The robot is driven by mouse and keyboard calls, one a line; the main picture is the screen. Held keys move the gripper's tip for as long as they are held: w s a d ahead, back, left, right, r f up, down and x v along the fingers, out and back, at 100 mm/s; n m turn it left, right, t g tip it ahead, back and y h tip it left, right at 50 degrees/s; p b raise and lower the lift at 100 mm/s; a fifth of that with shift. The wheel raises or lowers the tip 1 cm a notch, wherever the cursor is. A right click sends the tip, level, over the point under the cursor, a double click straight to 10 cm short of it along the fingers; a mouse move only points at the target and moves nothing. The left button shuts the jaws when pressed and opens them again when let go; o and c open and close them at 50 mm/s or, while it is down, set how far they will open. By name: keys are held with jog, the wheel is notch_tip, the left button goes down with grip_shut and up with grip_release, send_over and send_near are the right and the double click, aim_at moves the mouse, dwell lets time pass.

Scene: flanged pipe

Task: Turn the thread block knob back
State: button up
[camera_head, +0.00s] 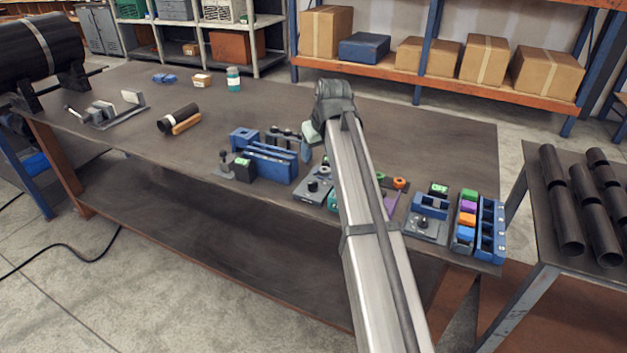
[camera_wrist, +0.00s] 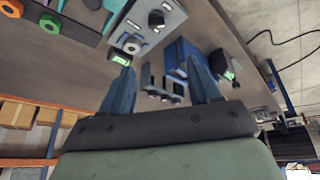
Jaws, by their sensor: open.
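A grey block (camera_head: 307,194) with a black knob (camera_head: 313,187) stands near the table's front edge, left of my arm. The block and its black knob (camera_wrist: 156,18) also show at the top of the wrist view. A pale round knob (camera_wrist: 131,45) beside a small green display (camera_wrist: 121,60) is closer to my left finger there. I cannot tell for certain which is the thread block knob. My gripper (camera_wrist: 160,80) is open, with two blue fingers apart and nothing clearly held. In the head view my gripper (camera_head: 305,145) hangs over the table behind the grey block, partly hidden by my arm.
A blue vise-like fixture (camera_head: 270,165) stands left of the gripper, with a dark block with a green display (camera_head: 243,168) beside it. Orange (camera_head: 399,183) and green rings lie to the right. A blue tray (camera_head: 490,235) is at the right end. The back of the table is largely clear.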

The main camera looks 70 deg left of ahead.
aim_at(313, 182)
jog(key=x, duration=0.4)
jog(key=d+x, duration=0.1)
jog(key=x, duration=0.9)
jog(key=shift+w+d+f, duration=0.2)
jog(key=shift+f, duration=0.2)
jog(key=shift+c, duration=0.4)
jog(key=c, duration=1)
jog(key=shift+o, duration=0.2)
jog(key=shift+g+h, duration=0.3)
jog(key=n+g, duration=0.1)
jog(key=n, duration=0.2)
jog(key=shift+w+a, duration=0.1)
jog(key=shift+w, duration=0.05)
jog(key=shift+w+n+g+h, duration=0.1)
jog(key=shift+n+g+h, duration=0.25)
jog(key=shift+n, duration=0.75)
jog(key=shift+n+g+h, duration=0.15)
jog(key=shift+n+g, duration=0.3)
jog(key=shift+n, duration=0.65)
